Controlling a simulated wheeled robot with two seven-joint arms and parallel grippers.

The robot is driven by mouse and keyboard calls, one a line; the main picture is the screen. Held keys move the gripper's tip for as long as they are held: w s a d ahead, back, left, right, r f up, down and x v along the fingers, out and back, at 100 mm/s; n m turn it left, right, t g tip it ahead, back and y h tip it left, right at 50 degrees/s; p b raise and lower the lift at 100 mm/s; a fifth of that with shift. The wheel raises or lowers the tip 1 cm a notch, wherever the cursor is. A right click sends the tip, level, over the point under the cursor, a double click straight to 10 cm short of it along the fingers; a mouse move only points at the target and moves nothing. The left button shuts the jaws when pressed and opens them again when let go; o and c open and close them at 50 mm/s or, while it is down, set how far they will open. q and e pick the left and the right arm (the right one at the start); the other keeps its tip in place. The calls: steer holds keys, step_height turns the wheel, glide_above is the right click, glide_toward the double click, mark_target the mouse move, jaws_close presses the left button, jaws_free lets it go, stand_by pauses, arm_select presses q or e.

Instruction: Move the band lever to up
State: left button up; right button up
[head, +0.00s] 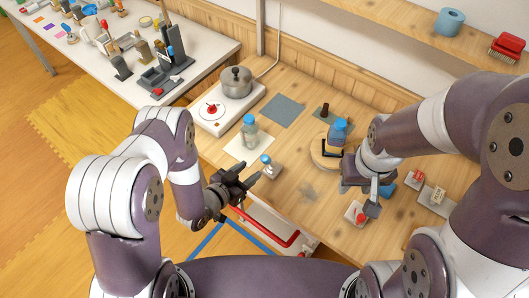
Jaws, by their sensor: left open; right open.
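No part is clearly recognisable as the band lever. A blue-lidded jar (337,133) stands on a round wooden base (318,154) with a black bracket or band beside it. A small white box with a red knob (358,215) sits close to my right gripper. Another small pale fixture with a blue top (268,167) is just beyond my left gripper. My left gripper (249,175) is open, its dark fingers pointing toward that fixture, apparently empty. My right gripper (373,200) is open, pointing down by the red-knobbed box; whether it touches it is hard to tell.
A second blue-lidded jar (250,132) stands on a white sheet. A steel pot (236,82) sits on a white hotplate with a red knob (212,109). A red-topped block (416,176) and a grey box (437,196) lie at right. A red rail (275,235) runs along the front edge.

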mark_target(264, 158)
arm_select(q)
steer(key=b+x, duration=0.2)
steer(key=x, duration=0.2)
steer(key=shift+a+f, duration=0.1)
steer(key=shift+b+x, duration=0.45)
steer(key=shift+x, duration=0.45)
steer(key=shift+w+d+f+b, duration=0.25)
steer(key=shift+w+d+b, duration=0.1)
steer(key=shift+w, duration=0.3)
steer(key=shift+w+d+f, duration=0.1)
steer(key=shift+w+d, duration=0.05)
arm_select(e)
steer(key=f, duration=0.4)
steer(key=shift+s+a, duration=0.1)
steer(key=shift+a, duration=0.2)
